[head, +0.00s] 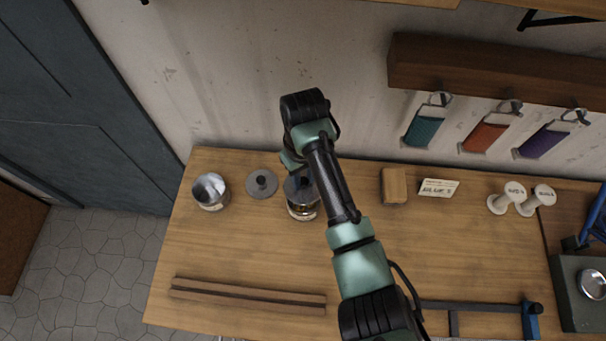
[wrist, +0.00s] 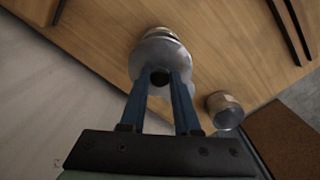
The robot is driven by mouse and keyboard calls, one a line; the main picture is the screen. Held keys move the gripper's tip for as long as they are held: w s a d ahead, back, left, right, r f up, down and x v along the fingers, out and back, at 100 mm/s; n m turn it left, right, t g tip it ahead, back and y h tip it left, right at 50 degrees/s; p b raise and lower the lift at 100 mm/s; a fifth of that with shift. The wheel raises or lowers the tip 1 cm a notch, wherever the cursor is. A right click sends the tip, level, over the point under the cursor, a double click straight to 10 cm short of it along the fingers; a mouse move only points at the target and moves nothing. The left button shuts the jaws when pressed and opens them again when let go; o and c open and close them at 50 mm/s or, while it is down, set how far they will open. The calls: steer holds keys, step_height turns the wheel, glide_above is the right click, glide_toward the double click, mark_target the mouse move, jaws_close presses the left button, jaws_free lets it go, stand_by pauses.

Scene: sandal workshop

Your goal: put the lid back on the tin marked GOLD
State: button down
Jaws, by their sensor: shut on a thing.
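My gripper (wrist: 160,80) points down and is shut on the dark knob of a grey lid (wrist: 155,52). The lid is over a tin (head: 303,212) near the middle left of the bench; part of this tin shows past the lid in the wrist view (wrist: 160,32). I cannot tell whether the lid rests on the rim or hangs just above it. A second grey lid (head: 262,184) with a knob lies on the bench just left of that tin. Another tin (head: 211,192) stands open further left, also in the wrist view (wrist: 226,110). I cannot read the tins' labels.
A wooden block (head: 394,186), a small card (head: 438,188) and two white spools (head: 507,198) stand to the right. A grooved wood strip (head: 248,296) lies along the front left. The bench (head: 235,250) is clear in front of the tins.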

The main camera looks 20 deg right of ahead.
mark_target(304, 189)
steer(key=shift+f+b, duration=1.9)
steer(key=shift+f, duration=0.65)
steer(key=shift+p, duration=0.5)
steer(key=shift+f+p, duration=0.25)
steer(key=shift+p, duration=0.1)
stand_by(0.6)
steer(key=c, duration=0.6)
jaws_free()
steer(key=shift+o, duration=0.5)
steer(key=o, duration=0.4)
